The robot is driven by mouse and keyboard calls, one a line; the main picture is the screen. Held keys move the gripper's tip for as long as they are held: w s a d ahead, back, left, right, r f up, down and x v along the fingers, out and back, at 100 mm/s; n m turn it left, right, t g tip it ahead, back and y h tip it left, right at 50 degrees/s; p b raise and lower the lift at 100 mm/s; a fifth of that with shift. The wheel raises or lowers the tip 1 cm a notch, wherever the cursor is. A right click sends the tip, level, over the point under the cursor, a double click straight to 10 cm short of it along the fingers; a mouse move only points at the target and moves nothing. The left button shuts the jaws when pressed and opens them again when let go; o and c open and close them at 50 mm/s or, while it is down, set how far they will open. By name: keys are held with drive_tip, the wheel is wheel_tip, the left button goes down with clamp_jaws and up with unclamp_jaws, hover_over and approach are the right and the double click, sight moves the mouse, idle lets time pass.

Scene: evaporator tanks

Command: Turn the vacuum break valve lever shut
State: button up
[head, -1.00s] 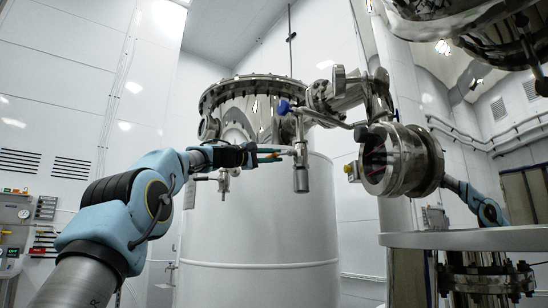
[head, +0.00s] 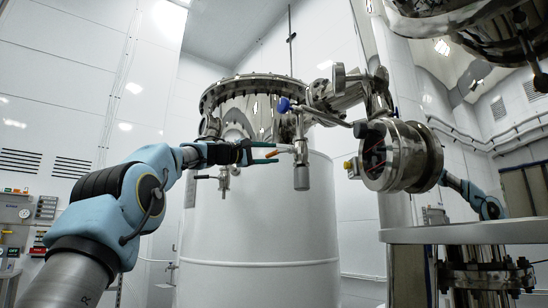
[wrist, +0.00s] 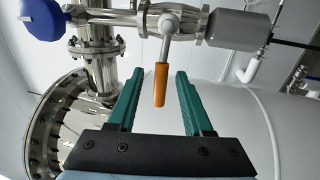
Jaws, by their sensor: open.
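The vacuum break valve lever is an orange handle (wrist: 160,84) on a grey metal stem (wrist: 166,30), hanging down from the valve on the horizontal pipe in the wrist view. My gripper (wrist: 156,76) is open, with one green finger on each side of the orange handle and visible gaps on both sides. The handle appears not to be gripped. In the head view my gripper (head: 268,153) points right at the small orange handle (head: 286,151) beside the vertical metal cylinder (head: 301,170). How deep the handle sits between the fingers is hard to tell.
A large tank (head: 262,220) with a bolted steel lid stands behind the valve. A blue cap (wrist: 45,16) and a flanged pipe (wrist: 97,55) are at upper left in the wrist view. A round steel vessel end (head: 385,158) stands to the right.

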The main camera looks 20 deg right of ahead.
drive_tip(key=b+v, duration=0.4)
drive_tip(key=v, duration=0.5)
